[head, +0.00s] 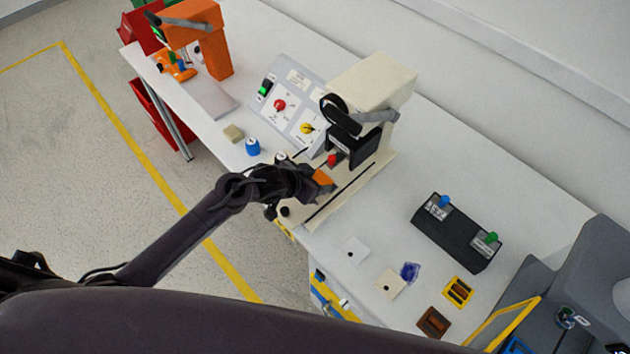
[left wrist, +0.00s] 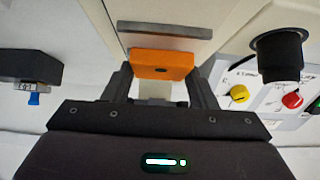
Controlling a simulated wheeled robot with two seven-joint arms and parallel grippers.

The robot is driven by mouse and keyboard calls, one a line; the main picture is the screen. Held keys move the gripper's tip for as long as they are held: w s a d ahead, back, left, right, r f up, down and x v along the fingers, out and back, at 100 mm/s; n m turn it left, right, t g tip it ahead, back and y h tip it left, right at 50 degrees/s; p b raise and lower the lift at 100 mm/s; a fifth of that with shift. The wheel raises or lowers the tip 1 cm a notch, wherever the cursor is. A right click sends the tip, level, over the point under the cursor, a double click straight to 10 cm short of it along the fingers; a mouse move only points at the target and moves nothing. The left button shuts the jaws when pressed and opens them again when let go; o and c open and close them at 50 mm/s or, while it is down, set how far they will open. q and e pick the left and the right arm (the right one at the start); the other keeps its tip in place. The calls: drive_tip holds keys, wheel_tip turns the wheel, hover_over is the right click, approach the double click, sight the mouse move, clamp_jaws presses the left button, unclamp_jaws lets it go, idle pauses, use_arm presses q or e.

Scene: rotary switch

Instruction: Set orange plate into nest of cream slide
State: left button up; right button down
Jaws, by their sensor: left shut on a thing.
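The orange plate (left wrist: 160,65) is between the fingers of my left gripper (left wrist: 160,78), which is shut on it. In the head view the plate (head: 322,177) shows just past my left gripper (head: 308,184), over the base of the cream machine. The cream slide (left wrist: 157,90) shows partly below the plate in the left wrist view; its nest is hidden or too small to make out. The cream machine (head: 372,82) has a black head (head: 352,148) with a red part (head: 332,160) above the base. I cannot tell whether the plate touches the slide. My right gripper is not in view.
A panel (head: 297,98) with red and yellow rotary knobs stands left of the machine. White and cream plates (head: 352,251) and a black box (head: 456,233) are to the right. An orange machine (head: 212,45) stands far left.

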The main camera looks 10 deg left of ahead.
use_arm(q)
drive_tip(key=shift+f, duration=0.45)
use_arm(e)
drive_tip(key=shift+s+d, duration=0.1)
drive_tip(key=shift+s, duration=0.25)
use_arm(q)
drive_tip(key=o, duration=1)
drive_tip(key=shift+c, duration=0.2)
drive_tip(key=v, duration=1.2)
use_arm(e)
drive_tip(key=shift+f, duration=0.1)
